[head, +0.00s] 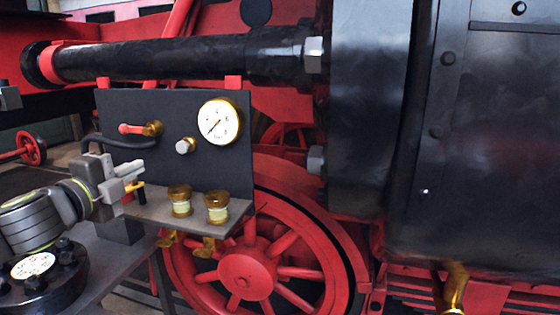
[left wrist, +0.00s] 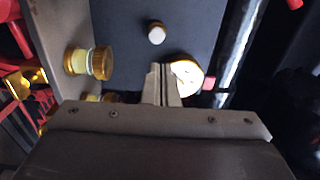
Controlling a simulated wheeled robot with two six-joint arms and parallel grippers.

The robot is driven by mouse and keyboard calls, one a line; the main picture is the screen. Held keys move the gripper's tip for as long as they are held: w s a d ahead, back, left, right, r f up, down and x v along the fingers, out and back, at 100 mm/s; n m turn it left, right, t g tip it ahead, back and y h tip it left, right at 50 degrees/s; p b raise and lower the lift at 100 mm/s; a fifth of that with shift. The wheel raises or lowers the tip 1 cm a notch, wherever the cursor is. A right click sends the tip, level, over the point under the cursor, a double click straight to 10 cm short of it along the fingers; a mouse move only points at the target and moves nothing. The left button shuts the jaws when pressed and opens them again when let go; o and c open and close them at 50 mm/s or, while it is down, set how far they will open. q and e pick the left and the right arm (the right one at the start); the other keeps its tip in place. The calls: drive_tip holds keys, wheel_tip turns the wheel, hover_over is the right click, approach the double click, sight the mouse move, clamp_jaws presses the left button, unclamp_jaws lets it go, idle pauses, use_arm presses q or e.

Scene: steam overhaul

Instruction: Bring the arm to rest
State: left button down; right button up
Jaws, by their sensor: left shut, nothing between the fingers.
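My left gripper (head: 132,178) is at the left of the head view, in front of the lower left part of a dark panel (head: 170,105). Its fingers are together with nothing between them. In the left wrist view the closed fingers (left wrist: 163,84) point towards the panel (left wrist: 185,30), and their tips overlap the edge of the white gauge (left wrist: 186,76) in the picture. Whether they touch anything cannot be told. My right gripper does not show.
The panel carries a brass-rimmed gauge (head: 219,122), a red-handled valve (head: 133,129) and a pale knob (head: 184,146). Two brass-capped cups (head: 180,201) (head: 217,207) stand on its shelf. A red spoked wheel (head: 245,277) is below, and a large black cylinder (head: 480,130) stands right.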

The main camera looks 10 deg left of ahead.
use_arm(q)
drive_tip(key=s+f+n+g+y, duration=0.1)
drive_tip(key=s+f+n+g, duration=0.15)
drive_tip(key=f, duration=0.65)
drive_tip(key=s+f+n+g+y, duration=0.1)
drive_tip(key=s+f+n+y, duration=0.2)
drive_tip(key=f, duration=0.7)
drive_tip(key=s+f+n+g, duration=0.2)
drive_tip(key=f+n, duration=0.2)
drive_tip(key=f, duration=0.5)
drive_tip(key=s+d+f+n+g, duration=0.4)
drive_tip(key=s+d+f+n, duration=0.1)
drive_tip(key=s+f, duration=0.5)
drive_tip(key=s+d+f+n+g, duration=0.45)
drive_tip(key=s+f, duration=0.45)
drive_tip(key=s, duration=0.4)
wheel_tip(320, 180, down, 25)
drive_tip(key=a+g+h, duration=0.1)
drive_tip(key=a+g, duration=0.1)
drive_tip(key=s+d+f, duration=0.1)
drive_tip(key=s+f, duration=1.3)
drive_tip(key=s, duration=0.1)
drive_tip(key=shift+f+g, duration=0.2)
drive_tip(key=shift+g, duration=0.2)
